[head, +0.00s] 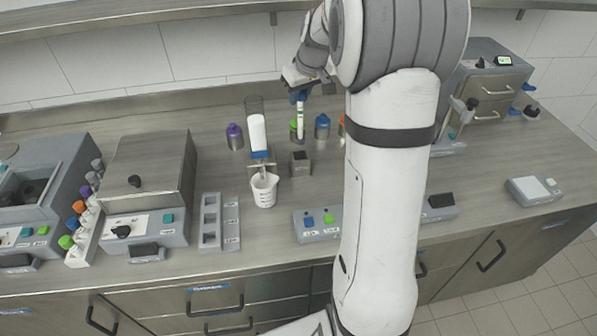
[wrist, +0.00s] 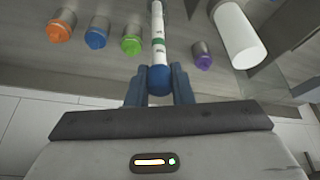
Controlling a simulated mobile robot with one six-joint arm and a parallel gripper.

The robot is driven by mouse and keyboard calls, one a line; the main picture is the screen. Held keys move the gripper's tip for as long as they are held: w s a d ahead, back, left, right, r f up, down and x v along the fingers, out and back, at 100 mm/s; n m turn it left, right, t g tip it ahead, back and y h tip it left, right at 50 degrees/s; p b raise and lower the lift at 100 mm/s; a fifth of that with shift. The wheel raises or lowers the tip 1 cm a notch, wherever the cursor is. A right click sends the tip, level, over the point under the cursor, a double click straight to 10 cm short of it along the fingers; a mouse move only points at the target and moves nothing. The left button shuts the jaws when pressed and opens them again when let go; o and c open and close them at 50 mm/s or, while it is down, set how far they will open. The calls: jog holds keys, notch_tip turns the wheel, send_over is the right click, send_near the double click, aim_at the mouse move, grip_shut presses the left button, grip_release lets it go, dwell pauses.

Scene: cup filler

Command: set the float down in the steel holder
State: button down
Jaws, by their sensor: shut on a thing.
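The float is a white stick with a blue knob and coloured bands. My gripper (head: 300,93) is shut on its blue knob, and the float (head: 300,116) hangs upright below. In the wrist view the blue knob (wrist: 159,79) sits between the two blue fingers (wrist: 159,88), with the white shaft (wrist: 157,22) running away from them. The steel holder (head: 300,168) is a small block with a dark top, standing on the counter. In the head view the float's lower end appears just above and behind the holder, apart from it. I cannot make out the holder in the wrist view.
A white beaker (head: 264,190) stands in front of the filler with its white cylinder (head: 257,131), left of the holder. Purple (head: 234,136) and blue (head: 322,127) capped bottles stand nearby. A button box (head: 316,222) lies in front. Counter right of my arm is partly clear.

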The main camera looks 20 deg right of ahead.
aim_at(301, 125)
jog(key=shift+b+x, duration=0.4)
jog(key=shift+x, duration=0.4)
notch_tip(301, 125, down, 10)
jog(key=shift+s+d+p, duration=0.1)
jog(key=shift+p, duration=0.65)
jog(key=shift+f, duration=0.1)
jog(key=c, duration=1.3)
grip_release()
